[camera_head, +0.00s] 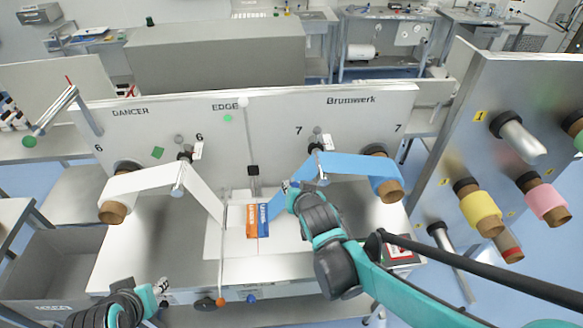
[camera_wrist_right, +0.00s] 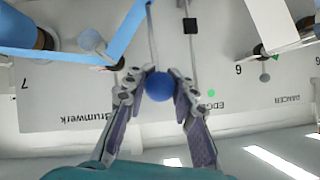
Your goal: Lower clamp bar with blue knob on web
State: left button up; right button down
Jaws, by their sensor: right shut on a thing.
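The blue knob (camera_wrist_right: 160,86) of a clamp bar (camera_wrist_right: 153,35) sits between the fingertips of my right gripper (camera_wrist_right: 158,88), which is shut on it. In the head view my right gripper (camera_head: 291,188) is beside the blue web (camera_head: 345,166), and its fingers mostly hide the knob. The blue web runs from the right roll down toward the splice table (camera_head: 232,243). The white web (camera_head: 150,180) comes down from the left roll. A second bar with an orange knob (camera_head: 221,301) hangs down over the table's front. My left gripper (camera_head: 160,287) is low at left; its opening is unclear.
Orange (camera_head: 252,220) and blue (camera_head: 263,221) labelled strips lie mid-table. The panel (camera_head: 270,105) stands behind. A side panel (camera_head: 480,120) with yellow and pink rolls is at right. A grey bin (camera_head: 50,262) is at lower left.

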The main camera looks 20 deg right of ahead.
jog(key=s+a+f+b, duration=0.1)
jog(key=s+f+b, duration=0.1)
jog(key=s+f, duration=0.3)
jog(key=shift+s+a+t, duration=0.15)
jog(key=shift+a+t, duration=0.1)
jog(key=shift+t, duration=0.05)
jog(key=shift+f, duration=0.1)
jog(key=c, duration=1.2)
grip_release()
jog(key=shift+s, duration=0.1)
jog(key=shift+v, duration=3.75)
